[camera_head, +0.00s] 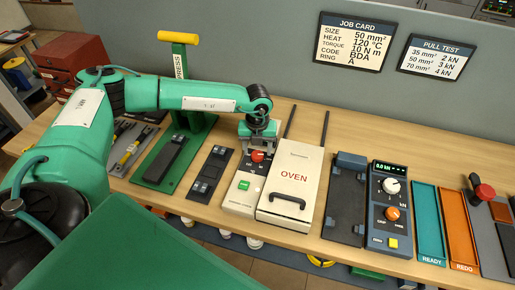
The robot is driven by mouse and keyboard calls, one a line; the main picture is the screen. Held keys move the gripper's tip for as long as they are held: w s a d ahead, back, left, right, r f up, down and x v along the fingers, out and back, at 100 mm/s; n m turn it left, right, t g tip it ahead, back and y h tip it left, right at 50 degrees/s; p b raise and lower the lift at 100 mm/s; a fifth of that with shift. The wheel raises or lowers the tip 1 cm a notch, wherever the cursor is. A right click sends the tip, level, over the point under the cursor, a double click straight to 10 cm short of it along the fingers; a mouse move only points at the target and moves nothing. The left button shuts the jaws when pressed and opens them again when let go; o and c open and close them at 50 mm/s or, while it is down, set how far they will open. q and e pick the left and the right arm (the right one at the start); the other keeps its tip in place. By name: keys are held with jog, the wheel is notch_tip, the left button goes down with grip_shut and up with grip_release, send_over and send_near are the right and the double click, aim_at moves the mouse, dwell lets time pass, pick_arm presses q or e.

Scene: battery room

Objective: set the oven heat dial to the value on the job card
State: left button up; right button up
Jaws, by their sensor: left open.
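The oven (291,178) is a cream box with a black handle, standing on the bench. On its left is a cream control panel (237,201) with a red dial (258,156) and a green button. My left gripper (258,148) is open and points down over the red dial, with its fingers close around it; whether they touch it I cannot tell. The dial's setting is too small to read. The job card (352,42) hangs on the grey wall and reads HEAT 120 °C. My right gripper is not in view.
A green press (180,110) stands left of the panel, next to a dark fixture (211,172). Right of the oven are a pull tester (391,205) with knobs, a teal READY tray (427,226) and an orange REDO tray (459,225). Two dark rods rise behind the oven.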

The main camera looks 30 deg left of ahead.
pick_arm(q)
jog(key=shift+f, duration=0.95)
jog(key=shift+c, duration=0.2)
jog(key=c, duration=1)
jog(key=shift+o, duration=0.2)
